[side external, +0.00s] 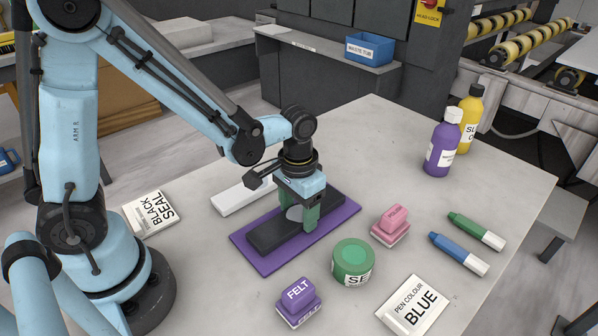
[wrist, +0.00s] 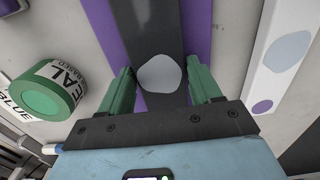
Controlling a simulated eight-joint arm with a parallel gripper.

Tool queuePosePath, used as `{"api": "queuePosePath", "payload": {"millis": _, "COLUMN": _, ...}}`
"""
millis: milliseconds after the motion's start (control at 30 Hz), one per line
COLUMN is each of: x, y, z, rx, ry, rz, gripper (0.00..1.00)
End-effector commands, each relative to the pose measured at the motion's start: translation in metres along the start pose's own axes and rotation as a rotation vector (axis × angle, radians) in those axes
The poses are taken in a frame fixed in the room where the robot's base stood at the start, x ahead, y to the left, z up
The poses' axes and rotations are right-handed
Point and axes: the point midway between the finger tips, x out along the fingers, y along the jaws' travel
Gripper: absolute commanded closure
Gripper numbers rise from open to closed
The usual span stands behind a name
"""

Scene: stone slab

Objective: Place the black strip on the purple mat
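The black strip (side external: 265,236) lies lengthwise on the purple mat (side external: 272,265), with purple showing along its sides. It has a pale grey round patch (wrist: 160,74) near its middle. My gripper (side external: 298,215) points down over the strip, its green fingers on either side of it at the grey patch. In the wrist view my gripper (wrist: 162,88) looks open, with the black strip (wrist: 150,25) passing between the fingers and a sliver of the purple mat (wrist: 197,35) beside it. Contact between fingers and strip is not visible.
A white strip (side external: 240,197) lies behind the mat. A green round tub (side external: 352,262), pink stamp (side external: 391,224) and purple stamp (side external: 298,302) stand near its front and right.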

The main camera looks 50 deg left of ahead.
Motion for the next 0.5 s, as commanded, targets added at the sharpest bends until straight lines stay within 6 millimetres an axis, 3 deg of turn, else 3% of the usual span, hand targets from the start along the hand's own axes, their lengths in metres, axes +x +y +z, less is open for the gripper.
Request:
{"api": "queuePosePath", "payload": {"millis": 133, "x": -0.0003, "y": 0.0, "z": 0.0, "rx": 0.0, "ry": 0.0, "rz": 0.0, "gripper": 0.16}}
{"api": "queuePosePath", "payload": {"millis": 500, "x": -0.005, "y": 0.0, "z": 0.0002, "rx": 0.0, "ry": 0.0, "rz": 0.0, "gripper": 0.16}}
